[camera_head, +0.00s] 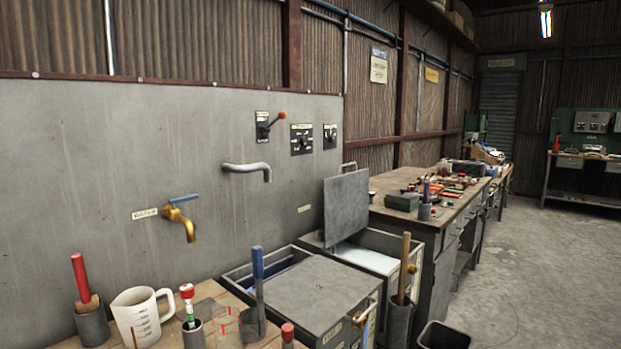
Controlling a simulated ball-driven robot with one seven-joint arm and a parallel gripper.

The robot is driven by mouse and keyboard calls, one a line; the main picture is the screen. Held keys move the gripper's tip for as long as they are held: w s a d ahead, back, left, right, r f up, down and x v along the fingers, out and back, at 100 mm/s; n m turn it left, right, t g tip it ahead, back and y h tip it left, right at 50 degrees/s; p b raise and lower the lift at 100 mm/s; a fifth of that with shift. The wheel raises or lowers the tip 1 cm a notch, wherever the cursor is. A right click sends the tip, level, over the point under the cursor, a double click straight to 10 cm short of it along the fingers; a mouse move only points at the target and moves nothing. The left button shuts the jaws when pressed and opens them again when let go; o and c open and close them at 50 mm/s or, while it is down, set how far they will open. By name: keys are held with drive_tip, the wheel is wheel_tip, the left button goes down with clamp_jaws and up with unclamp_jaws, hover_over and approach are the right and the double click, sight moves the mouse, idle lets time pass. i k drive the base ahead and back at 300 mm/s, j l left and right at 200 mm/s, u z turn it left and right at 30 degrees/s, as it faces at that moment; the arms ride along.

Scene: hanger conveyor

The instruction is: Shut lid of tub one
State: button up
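Two grey metal tubs stand against the wall at the lower middle of the head view. The far tub (392,246) has its grey lid (346,208) standing up nearly upright, with a handle on its top edge. Pale content shows inside this tub. The near tub (352,333) has a flat grey lid (318,292) lying over most of its top. A gap at its left and back shows something bluish inside. A brass-coloured handle sits at its front right corner. The tub labels are too small to read, so I cannot tell which is tub one. My gripper is not in view.
A wooden bench with a measuring jug (141,316) and upright tools in holders stands at the lower left. A brass tap (181,217) and a grey spout (247,170) jut from the wall. A cluttered workbench (388,181) stands beyond the tubs. Floor at right is open.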

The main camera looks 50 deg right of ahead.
sight(345, 196)
drive_tip(key=l, duration=1.65)
drive_tip(key=i+l, duration=0.1)
drive_tip(key=l, duration=1.55)
drive_tip(key=i+l, duration=0.1)
drive_tip(key=l, duration=1.6)
